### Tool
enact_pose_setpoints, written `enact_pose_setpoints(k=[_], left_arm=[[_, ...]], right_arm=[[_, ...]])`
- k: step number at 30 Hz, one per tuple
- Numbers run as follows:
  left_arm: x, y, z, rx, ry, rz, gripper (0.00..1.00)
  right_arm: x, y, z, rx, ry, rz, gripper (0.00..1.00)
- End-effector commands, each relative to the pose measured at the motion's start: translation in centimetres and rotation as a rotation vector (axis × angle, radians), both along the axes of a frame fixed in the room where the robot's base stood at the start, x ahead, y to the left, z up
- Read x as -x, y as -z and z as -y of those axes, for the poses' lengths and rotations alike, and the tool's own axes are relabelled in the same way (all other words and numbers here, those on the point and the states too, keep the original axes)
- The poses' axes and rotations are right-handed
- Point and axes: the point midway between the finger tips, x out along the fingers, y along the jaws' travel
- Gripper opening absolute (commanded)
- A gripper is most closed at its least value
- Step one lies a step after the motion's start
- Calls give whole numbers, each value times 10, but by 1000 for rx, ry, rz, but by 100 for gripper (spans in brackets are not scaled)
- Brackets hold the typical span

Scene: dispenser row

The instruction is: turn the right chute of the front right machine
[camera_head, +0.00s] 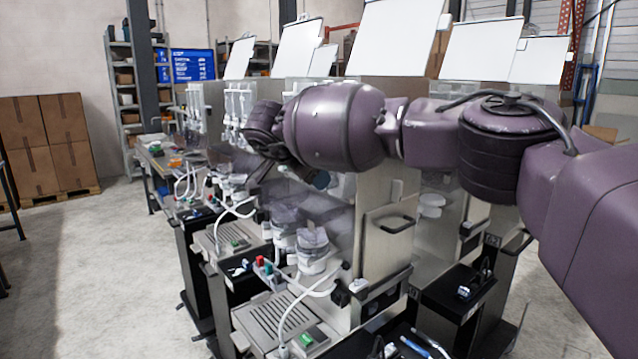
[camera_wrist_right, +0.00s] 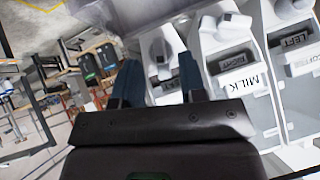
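My right gripper (camera_head: 268,158) is high in front of the machine row, at the end of the purple arm that crosses from the right. The right wrist view shows its two dark blue fingers (camera_wrist_right: 160,82) spread apart. A white chute (camera_wrist_right: 158,46) shows between and just beyond the fingertips; I see no clear contact. Beside it is another white chute (camera_wrist_right: 226,30), above a dark plate reading RIGHT (camera_wrist_right: 235,60) and a MILK label (camera_wrist_right: 245,83). Further right is a LEFT plate (camera_wrist_right: 292,41). My arm hides the machine's upper front in the head view. My left gripper is not in view.
The nearest machine (camera_head: 388,225) has a steel side panel and white lid. Clear canisters (camera_head: 313,247) and white hoses (camera_head: 292,318) crowd its front. A black tray (camera_head: 462,292) stands at right. Open floor (camera_head: 105,270) lies left; stacked boxes (camera_head: 45,148) stand behind.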

Motion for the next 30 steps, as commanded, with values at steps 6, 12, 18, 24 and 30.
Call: enact_pose_setpoints(k=[6,12,18,24,30], left_arm=[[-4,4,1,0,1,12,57],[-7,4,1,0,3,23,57],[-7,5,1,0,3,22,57],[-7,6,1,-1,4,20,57],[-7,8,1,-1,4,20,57]], right_arm=[[23,-28,-20,1,-3,3,38],[37,-47,-33,0,-1,2,38],[44,-55,-38,0,-1,1,38],[44,-56,-39,0,0,0,38],[40,-50,-29,-4,14,-7,38]])
